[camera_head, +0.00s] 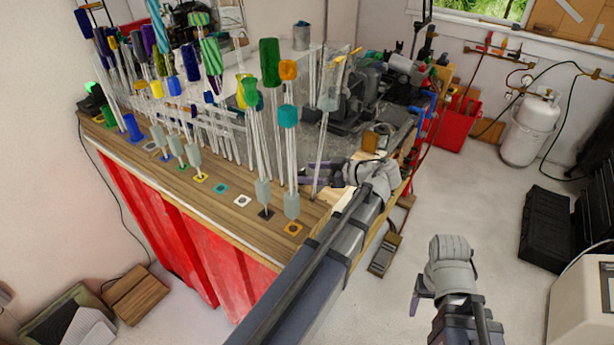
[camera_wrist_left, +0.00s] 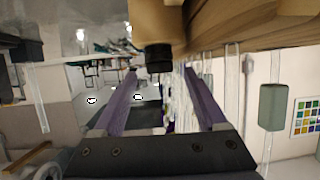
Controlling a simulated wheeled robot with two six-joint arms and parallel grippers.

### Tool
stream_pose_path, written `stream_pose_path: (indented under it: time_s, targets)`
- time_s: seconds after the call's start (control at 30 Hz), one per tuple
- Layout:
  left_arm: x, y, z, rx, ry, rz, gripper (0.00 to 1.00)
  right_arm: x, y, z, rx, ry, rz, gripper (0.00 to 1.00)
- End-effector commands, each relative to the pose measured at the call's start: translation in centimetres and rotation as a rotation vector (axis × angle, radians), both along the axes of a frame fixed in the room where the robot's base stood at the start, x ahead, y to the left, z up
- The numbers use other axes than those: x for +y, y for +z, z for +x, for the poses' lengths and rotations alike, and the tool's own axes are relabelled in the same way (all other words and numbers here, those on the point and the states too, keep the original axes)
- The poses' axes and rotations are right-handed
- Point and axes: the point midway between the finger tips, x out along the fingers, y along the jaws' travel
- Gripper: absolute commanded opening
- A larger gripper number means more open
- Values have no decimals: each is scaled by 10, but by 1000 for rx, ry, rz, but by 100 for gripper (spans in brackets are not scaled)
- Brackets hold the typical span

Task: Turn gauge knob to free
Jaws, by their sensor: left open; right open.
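A black round knob (camera_wrist_left: 158,58) shows in the left wrist view, attached to a tan block (camera_wrist_left: 160,22); I take it for the gauge knob. My left gripper (camera_wrist_left: 161,74) has its purple fingers spread apart, with the knob in line with the gap between the tips. I see no finger touching it, and its marking cannot be read. In the head view my left gripper (camera_head: 311,181) is at the bench's right end, and the knob cannot be made out there. My right gripper (camera_head: 416,298) is open and empty over the floor, away from the bench.
The wooden bench (camera_head: 170,180) carries many glass rods with coloured ends (camera_head: 210,62), several close to my left gripper. Dark machines (camera_head: 352,105) stand behind. A red box (camera_head: 455,122) and a white gas tank (camera_head: 531,130) stand at the back right. The floor near my right gripper is clear.

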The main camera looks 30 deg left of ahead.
Motion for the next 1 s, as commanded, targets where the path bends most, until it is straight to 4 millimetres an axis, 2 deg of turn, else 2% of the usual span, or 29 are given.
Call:
stream_pose_path:
  time_s: [0.13,0.47,1.0]
  targets:
    - [10,-5,0,0,0,0,75,0,-5,0,0,1,0,70]
    - [13,-5,0,0,-1,0,75,0,-5,0,0,1,0,70]
    - [12,-5,0,0,0,0,14,0,-5,0,0,1,0,70]
